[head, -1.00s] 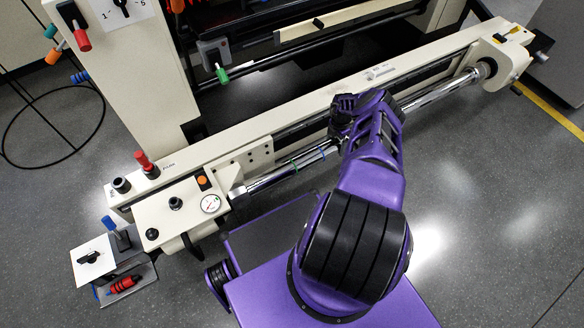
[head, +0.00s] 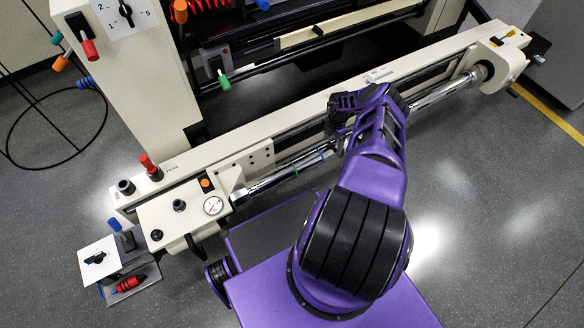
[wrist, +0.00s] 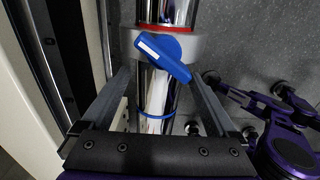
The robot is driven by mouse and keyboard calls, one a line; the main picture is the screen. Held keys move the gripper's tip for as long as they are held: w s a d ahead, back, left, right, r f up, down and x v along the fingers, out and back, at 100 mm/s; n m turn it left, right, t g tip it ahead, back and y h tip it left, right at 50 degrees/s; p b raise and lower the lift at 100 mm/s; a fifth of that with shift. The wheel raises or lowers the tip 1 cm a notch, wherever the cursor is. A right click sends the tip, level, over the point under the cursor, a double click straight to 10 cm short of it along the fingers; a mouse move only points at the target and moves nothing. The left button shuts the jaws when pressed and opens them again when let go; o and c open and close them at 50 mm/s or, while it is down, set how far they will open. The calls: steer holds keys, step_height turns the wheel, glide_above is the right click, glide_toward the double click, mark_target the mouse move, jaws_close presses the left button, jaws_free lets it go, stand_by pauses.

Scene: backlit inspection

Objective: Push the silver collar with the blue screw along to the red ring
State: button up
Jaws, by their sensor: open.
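In the wrist view the silver collar (wrist: 190,45) sits around the chrome rod (wrist: 152,88), with its blue screw (wrist: 165,58) facing me. The red ring (wrist: 165,27) is around the rod at the collar's far edge; I see no clear gap between them. My gripper (wrist: 160,70) is open, one finger on each side of the rod. Its fingertips are at the collar's near side; whether they touch it I cannot tell. A blue ring (wrist: 155,114) circles the rod between the fingers. In the head view my wrist hides the collar and red ring.
In the head view a green ring (head: 294,168) is on the rod further left. A cream beam (head: 285,135) runs close along the rod's far side. A gauge (head: 213,206) stands at the rod's left end and an end block (head: 505,60) at its right.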

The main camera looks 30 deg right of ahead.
steer(key=shift+r+p, duration=1.55)
steer(key=shift+r, duration=1.1)
